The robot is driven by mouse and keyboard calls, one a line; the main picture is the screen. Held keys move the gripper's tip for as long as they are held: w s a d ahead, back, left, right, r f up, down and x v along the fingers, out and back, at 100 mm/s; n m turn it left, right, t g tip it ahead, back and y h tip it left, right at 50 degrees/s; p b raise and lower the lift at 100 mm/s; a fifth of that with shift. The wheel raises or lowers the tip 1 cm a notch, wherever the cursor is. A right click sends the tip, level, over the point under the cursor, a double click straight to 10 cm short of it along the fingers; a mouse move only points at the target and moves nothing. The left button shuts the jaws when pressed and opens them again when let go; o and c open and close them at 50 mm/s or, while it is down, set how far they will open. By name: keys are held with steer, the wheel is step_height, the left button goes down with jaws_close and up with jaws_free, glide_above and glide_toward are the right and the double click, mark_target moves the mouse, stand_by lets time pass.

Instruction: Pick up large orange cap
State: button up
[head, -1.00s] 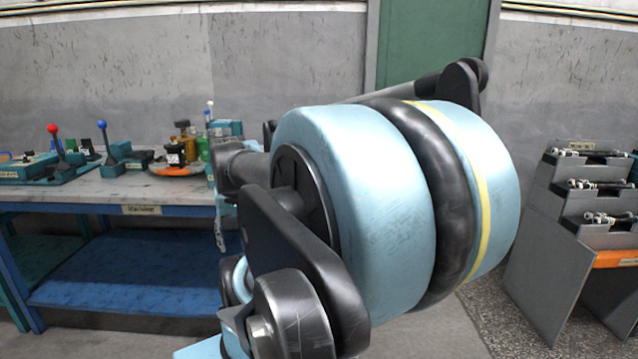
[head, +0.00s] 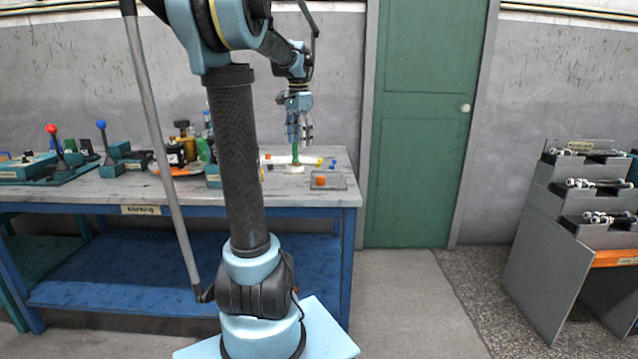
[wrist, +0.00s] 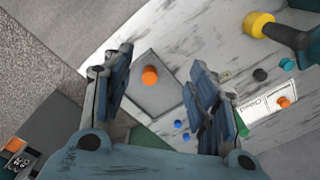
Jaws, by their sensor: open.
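An orange cap (wrist: 149,75) sits on a grey square plate (wrist: 155,104) in the wrist view, between my fingers as seen in the picture. In the head view the orange cap (head: 320,180) and the plate (head: 338,183) are near the right end of the workbench. My gripper (head: 300,138) points down above the bench, to the left of the cap in the head view. My gripper (wrist: 161,60) is open, with nothing between its fingers, and stands above the plate. A smaller orange piece (wrist: 283,102) lies further right on a white label.
The workbench (head: 190,190) holds levers (head: 105,145) and bottles at left. A yellow-ended dark part (wrist: 258,24) and small blue (wrist: 287,64), black and yellow pieces lie right of the plate. The bench edge runs close to the plate. A grey rack (head: 575,210) stands at right.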

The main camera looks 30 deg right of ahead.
steer(key=d+r+m, duration=0.1)
steer(key=d+m, duration=0.2)
steer(key=d, duration=0.6)
glide_above(321, 176)
steer(key=f, duration=1.2)
steer(key=shift+s, duration=0.3)
steer(key=shift+w+a+f, duration=0.1)
steer(key=shift+w+f, duration=0.05)
steer(key=shift+f, duration=1.15)
steer(key=shift+w+f, duration=0.1)
steer(key=shift+f, duration=1.2)
steer(key=c, duration=0.8)
